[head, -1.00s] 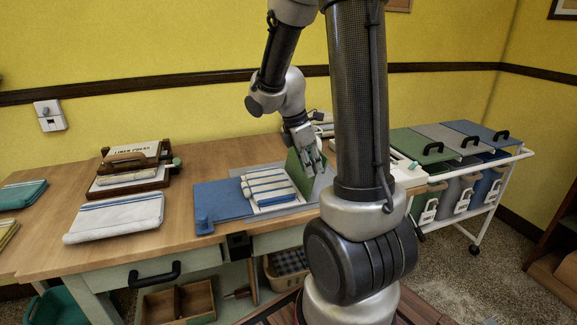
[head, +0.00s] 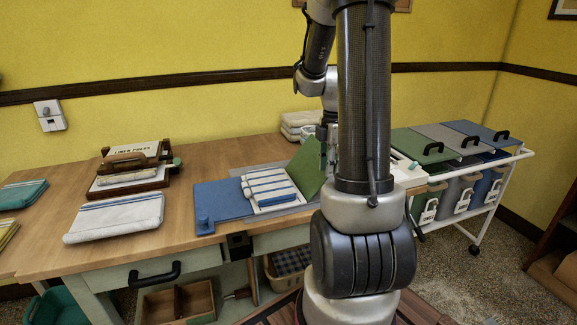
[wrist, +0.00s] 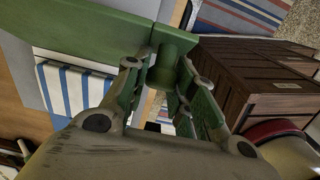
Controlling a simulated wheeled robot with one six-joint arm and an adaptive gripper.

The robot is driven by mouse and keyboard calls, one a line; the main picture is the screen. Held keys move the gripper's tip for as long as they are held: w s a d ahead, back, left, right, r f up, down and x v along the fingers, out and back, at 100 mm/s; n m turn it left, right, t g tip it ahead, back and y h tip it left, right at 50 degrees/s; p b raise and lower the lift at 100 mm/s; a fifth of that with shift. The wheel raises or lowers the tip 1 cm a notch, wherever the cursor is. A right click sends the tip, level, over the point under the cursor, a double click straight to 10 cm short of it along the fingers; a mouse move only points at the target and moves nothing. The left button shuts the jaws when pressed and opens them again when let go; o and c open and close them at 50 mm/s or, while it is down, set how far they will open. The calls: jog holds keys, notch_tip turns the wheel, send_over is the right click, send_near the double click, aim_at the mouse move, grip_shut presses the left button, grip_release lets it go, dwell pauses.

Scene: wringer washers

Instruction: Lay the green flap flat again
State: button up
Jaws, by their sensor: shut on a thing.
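The green flap (head: 307,168) stands tilted up at the right side of the folding board, leaning to the right. A folded white cloth with blue stripes (head: 268,186) lies beside it on the board; it also shows in the wrist view (wrist: 75,90). The blue flap (head: 220,203) lies flat at the left. In the wrist view, my gripper (wrist: 165,78) has its fingers around a green round knob (wrist: 172,68) at the edge of the green flap (wrist: 90,35) and is shut on it. In the head view, my column hides the gripper.
The wooden table (head: 215,160) has bare room behind the board. A linen press (head: 130,165) and a folded white cloth (head: 115,217) are at the left. Folded towels (head: 298,122) sit at the back. A cart with lidded bins (head: 465,185) stands at the right.

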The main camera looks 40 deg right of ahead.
jog(key=shift+d, duration=0.15)
jog(key=s+d+f+t+y, duration=0.1)
jog(key=d+f+y, duration=0.2)
jog(key=d+f, duration=0.1)
jog(key=shift+s+d+f+y, duration=0.2)
jog(key=shift+s+d+y, duration=0.1)
jog(key=shift+d, duration=0.2)
dwell(0.4)
jog(key=shift+d, duration=0.1)
jog(key=shift+s+d+f+t+y, duration=0.15)
jog(key=shift+d+f+y, duration=0.3)
jog(key=shift+f, duration=0.45)
jog(key=shift+s+d+f+t+y, duration=0.1)
jog(key=shift+d+f+y, duration=0.2)
jog(key=shift+f+y, duration=0.45)
jog(key=shift+s+d+f+t+y, duration=0.15)
jog(key=shift+d+f+y, duration=0.2)
jog(key=shift+f, duration=0.75)
jog(key=shift+d+f+y, duration=0.2)
jog(key=shift+f+y, duration=0.05)
jog(key=shift+f, duration=0.2)
jog(key=shift+s, duration=0.15)
jog(key=o, duration=0.8)
jog(key=shift+f, duration=0.1)
